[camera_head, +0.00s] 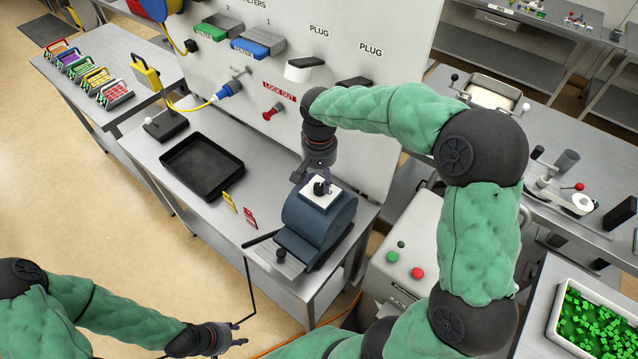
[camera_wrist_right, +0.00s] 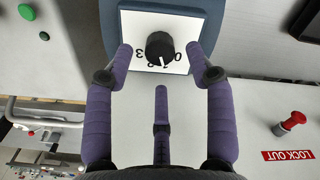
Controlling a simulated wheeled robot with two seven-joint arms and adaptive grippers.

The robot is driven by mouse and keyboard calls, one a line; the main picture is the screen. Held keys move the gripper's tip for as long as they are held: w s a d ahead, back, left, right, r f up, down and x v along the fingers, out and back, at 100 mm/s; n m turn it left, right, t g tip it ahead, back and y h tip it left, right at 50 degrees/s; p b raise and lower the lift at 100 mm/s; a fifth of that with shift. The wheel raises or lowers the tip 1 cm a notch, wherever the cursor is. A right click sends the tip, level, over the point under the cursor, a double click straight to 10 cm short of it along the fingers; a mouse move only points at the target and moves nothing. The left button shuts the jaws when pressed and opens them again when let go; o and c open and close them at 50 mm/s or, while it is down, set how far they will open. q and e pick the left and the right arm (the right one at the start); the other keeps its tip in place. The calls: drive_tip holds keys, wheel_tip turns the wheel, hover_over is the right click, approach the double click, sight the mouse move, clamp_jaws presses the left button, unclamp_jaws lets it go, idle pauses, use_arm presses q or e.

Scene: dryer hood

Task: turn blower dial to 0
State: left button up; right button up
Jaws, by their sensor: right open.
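The blower dial (camera_wrist_right: 159,46) is a black round knob with a white pointer line, on a white plate (camera_wrist_right: 178,22) of the dark blue blower box (camera_head: 317,220). In the right wrist view its pointer aims down the picture, between the 3 at left and the 0 at right; the digits there are partly hidden. My right gripper (camera_head: 319,178) is above the plate in the head view. Its purple fingers are open, one tip on each side of the knob, with gaps to it. My left gripper (camera_head: 236,338) is low at the left, away from the box; its finger opening is unclear.
A black tray (camera_head: 202,166) and small yellow and red tags (camera_head: 249,217) lie on the metal bench beside the box. A panel with a red lock-out knob (camera_head: 272,111) stands behind. A control box with green and red buttons (camera_head: 417,273) is at right.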

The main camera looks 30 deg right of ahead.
sight(320, 188)
drive_tip(key=shift+f, duration=1.6)
clamp_jaws()
drive_tip(key=shift+n, duration=0.4)
drive_tip(key=n, duration=0.3)
drive_tip(key=shift+s, duration=0.1)
drive_tip(key=shift+f+n+p, duration=0.1)
drive_tip(key=shift+n+p, duration=0.45)
drive_tip(key=shift+n, duration=1.45)
unclamp_jaws()
